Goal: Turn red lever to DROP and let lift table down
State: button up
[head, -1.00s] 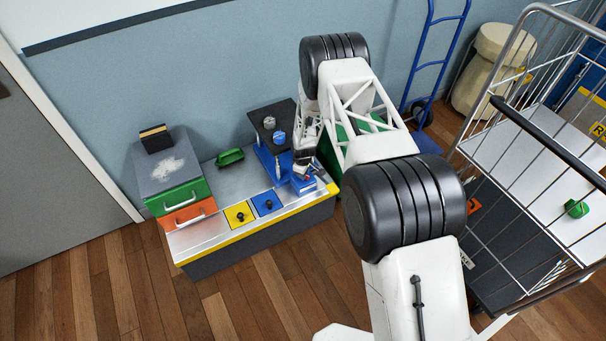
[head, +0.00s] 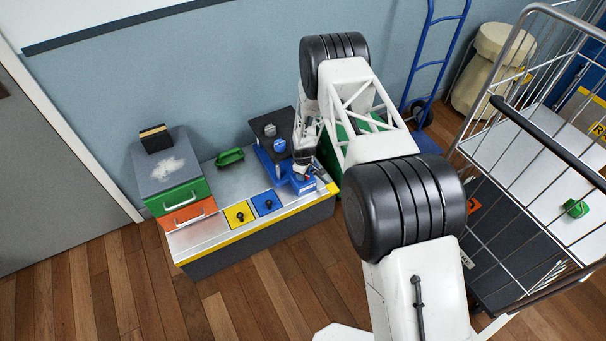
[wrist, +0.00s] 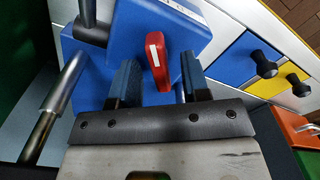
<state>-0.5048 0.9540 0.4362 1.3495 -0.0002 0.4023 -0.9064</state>
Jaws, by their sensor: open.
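The red lever (wrist: 158,62) with a white stripe sits on a blue housing (wrist: 205,22) in the wrist view. My gripper (wrist: 157,74) is open, with one blue-padded finger on each side of the lever; small gaps appear on both sides. No DROP marking is readable. In the head view my gripper (head: 303,174) is at the right end of the bench, over the blue housing, and mostly hides the lever.
Yellow (head: 239,215) and blue (head: 266,202) panels with black knobs are at the bench front. Stacked drawer boxes (head: 178,185) stand at the left end. A wire cart (head: 540,150) stands at right.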

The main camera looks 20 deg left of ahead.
jog(key=shift+r, duration=3.85)
jog(key=shift+r, duration=0.2)
jog(key=s+d+r+m, duration=0.15)
jog(key=d+r, duration=0.45)
jog(key=r, duration=0.7)
jog(key=d+r+m+t, duration=0.15)
jog(key=d+r, duration=0.45)
jog(key=r, duration=0.6)
jog(key=s+d+r+m+g, duration=0.1)
jog(key=d+r+m, duration=0.35)
jog(key=r, duration=0.85)
jog(key=s+d+r, duration=0.7)
jog(key=d+r, duration=0.2)
jog(key=r, duration=0.3)
jog(key=s+d+r+m+t, duration=0.1)
jog(key=s+d+r+m, duration=0.1)
jog(key=s+d+r, duration=0.65)
jog(key=s+d+r+m+t, duration=0.1)
jog(key=s+d+r+m, duration=0.3)
jog(key=s, duration=0.7)
jog(key=s+d+r+m, duration=0.1)
jog(key=s+d, duration=0.2)
jog(key=s, duration=0.7)
jog(key=s+d+r+m, duration=0.2)
jog(key=s+d, duration=0.1)
jog(key=s, duration=0.7)
jog(key=shift+s+r, duration=0.2)
jog(key=shift+s, duration=0.2)
